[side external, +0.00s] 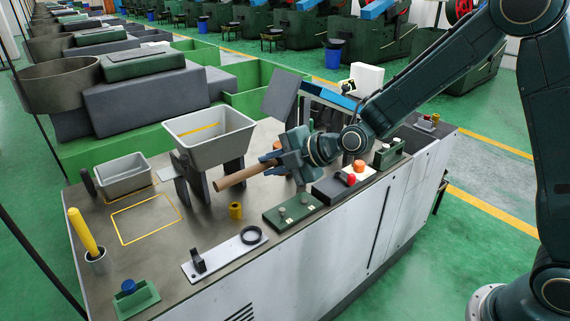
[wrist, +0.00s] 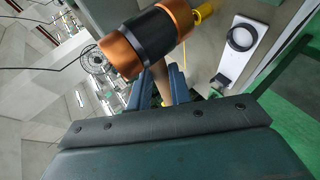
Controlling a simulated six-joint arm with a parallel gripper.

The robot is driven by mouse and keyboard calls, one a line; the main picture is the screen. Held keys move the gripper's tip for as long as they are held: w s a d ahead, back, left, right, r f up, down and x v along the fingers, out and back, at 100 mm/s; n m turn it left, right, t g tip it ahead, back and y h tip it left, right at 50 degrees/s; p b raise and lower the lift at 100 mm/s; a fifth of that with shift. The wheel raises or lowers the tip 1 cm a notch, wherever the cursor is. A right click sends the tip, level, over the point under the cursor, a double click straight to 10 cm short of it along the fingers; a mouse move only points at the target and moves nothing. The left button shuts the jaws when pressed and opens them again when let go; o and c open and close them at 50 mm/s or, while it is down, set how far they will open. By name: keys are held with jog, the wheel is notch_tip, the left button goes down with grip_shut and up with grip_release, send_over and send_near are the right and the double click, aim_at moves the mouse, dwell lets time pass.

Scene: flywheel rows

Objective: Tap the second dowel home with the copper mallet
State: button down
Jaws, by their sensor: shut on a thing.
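The copper mallet shows in the wrist view as a head (wrist: 150,38) with copper ends and a dark middle band, with its handle running between my fingers. In the side view its pale wooden handle (side external: 243,177) sticks out to the left of my gripper (side external: 283,163), above the bench; the head is mostly hidden there. My gripper is shut on the handle. A dark green block (side external: 270,222) on the bench below and right carries two short grey dowels, a left one (side external: 282,211) and a right one (side external: 304,198). The mallet is apart from both. How deep each sits is too small to tell.
A grey bin (side external: 209,133) on dark supports stands behind the handle. A yellow-outlined area (side external: 145,219) is clear.

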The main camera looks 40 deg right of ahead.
jog(key=shift+f, duration=0.15)
jog(key=shift+f, duration=2.65)
jog(key=shift+f, duration=0.2)
jog(key=shift+f, duration=0.45)
jog(key=shift+r, duration=0.1)
dwell(0.4)
jog(key=shift+r, duration=1.55)
jog(key=shift+f, duration=0.1)
jog(key=shift+f, duration=1.25)
jog(key=shift+f, duration=0.2)
